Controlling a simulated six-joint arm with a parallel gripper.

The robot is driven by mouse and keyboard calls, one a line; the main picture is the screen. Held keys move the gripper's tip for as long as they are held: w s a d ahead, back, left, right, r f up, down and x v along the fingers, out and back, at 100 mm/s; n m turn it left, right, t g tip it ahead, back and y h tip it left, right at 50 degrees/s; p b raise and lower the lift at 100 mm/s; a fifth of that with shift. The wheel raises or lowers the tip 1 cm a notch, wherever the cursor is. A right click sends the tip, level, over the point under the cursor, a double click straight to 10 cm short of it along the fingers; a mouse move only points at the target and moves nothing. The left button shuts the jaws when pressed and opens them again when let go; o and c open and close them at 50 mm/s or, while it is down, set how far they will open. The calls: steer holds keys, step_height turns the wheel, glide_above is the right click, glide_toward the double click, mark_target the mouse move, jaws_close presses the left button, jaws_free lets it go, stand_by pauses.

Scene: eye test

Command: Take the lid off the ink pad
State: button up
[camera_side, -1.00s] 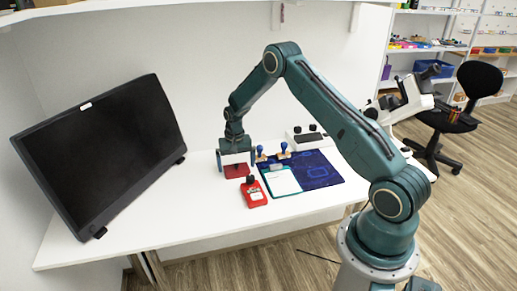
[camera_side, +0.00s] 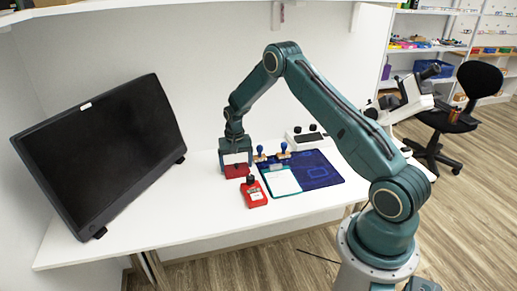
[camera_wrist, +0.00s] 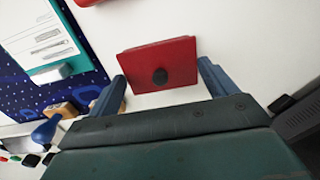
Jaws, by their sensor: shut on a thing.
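The ink pad's lid (camera_wrist: 180,55) is a flat red plate with a dark round knob, seen between the fingers in the wrist view. In the side view the red lid (camera_side: 236,171) is low at the white table, under my gripper (camera_side: 236,163). My gripper (camera_wrist: 165,84) is shut on the lid, one finger at each side. The pad under the lid is hidden, and I cannot tell whether the lid is raised.
A red item with a white label and black top (camera_side: 254,194) lies close by. Right of it are a blue mat (camera_side: 318,171) with a paper clipboard (camera_side: 283,181), and wooden stamps with blue handles (camera_side: 284,151). A black monitor (camera_side: 105,150) stands left. The table's front is clear.

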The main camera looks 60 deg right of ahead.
step_height(320, 180, up, 20)
stand_by(0.6)
stand_by(0.6)
glide_above(232, 158)
steer(key=shift+d+f, duration=0.1)
steer(key=shift+f, duration=0.6)
steer(key=shift+f, duration=0.15)
step_height(232, 158, down, 20)
steer(key=shift+r, duration=0.15)
stand_by(1.2)
